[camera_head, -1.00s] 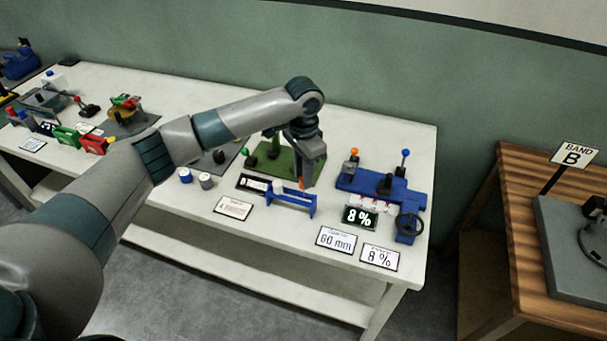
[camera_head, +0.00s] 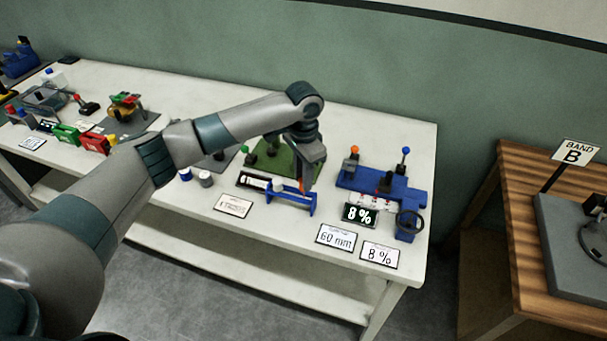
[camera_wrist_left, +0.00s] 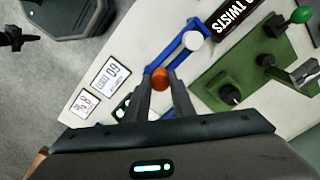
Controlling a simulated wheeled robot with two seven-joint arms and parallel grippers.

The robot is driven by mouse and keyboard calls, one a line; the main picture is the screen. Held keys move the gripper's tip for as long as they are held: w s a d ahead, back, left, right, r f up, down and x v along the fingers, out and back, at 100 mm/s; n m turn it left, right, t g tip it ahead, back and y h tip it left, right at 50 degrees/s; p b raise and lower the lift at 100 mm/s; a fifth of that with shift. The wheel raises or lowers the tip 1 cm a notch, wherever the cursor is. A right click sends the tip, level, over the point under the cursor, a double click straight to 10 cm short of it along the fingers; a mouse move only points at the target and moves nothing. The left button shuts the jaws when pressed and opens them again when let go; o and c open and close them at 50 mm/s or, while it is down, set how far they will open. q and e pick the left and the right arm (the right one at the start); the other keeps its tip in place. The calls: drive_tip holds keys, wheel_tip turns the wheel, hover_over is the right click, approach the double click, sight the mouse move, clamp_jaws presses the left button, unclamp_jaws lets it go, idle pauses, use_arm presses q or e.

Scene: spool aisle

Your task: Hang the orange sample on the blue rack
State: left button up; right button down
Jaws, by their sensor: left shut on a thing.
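The blue rack (camera_head: 296,202) stands near the front of the white table, and it also shows in the wrist view (camera_wrist_left: 181,48). A white round piece (camera_wrist_left: 193,41) is at the rack. The orange sample (camera_wrist_left: 160,79) is between the fingers of my left gripper (camera_wrist_left: 158,98), which is shut on it. In the head view the left gripper (camera_head: 306,186) points down at the right part of the rack, with a bit of orange at its tips. Whether the sample touches the rack is unclear. My right gripper is out of view.
A green fixture (camera_head: 268,158) stands behind the rack, and a blue fixture with a handwheel (camera_head: 409,224) stands to its right. Small cylinders (camera_head: 205,179) stand left. A wooden table (camera_head: 520,225) is further right.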

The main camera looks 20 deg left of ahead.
use_arm(q)
drive_tip(key=shift+f, duration=1.55)
drive_tip(key=o, duration=1.1)
drive_tip(key=shift+r+b, duration=0.1)
drive_tip(key=shift+b, duration=0.25)
drive_tip(key=shift+r, duration=0.55)
wheel_tip(320, 180, up, 16)
drive_tip(key=b, duration=0.4)
